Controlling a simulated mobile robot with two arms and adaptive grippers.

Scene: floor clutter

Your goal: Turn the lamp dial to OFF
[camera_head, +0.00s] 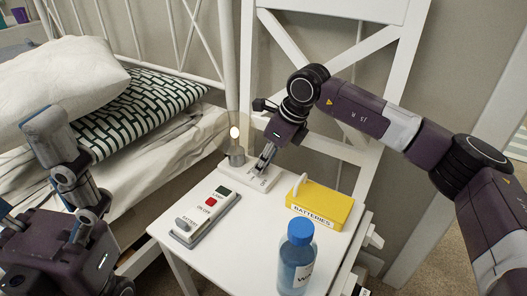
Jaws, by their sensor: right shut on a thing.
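The lamp (237,157) stands at the back left of the white bedside table, its small bulb glowing. Its white base (238,178) carries printed labels, too small to read surely. My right gripper (262,168) points down at the base and is shut on the lamp dial, which its fingers mostly hide. Which way the dial points cannot be seen. My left gripper (30,172) is at the far left in front of the bed, its fingers apart and empty.
On the white table (225,262) are a remote-like device (205,214) with a red button, a yellow batteries box (320,204) and a blue-capped bottle (296,262). A white chair (340,65) stands behind, a bed (150,145) to the left. The table's front left is clear.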

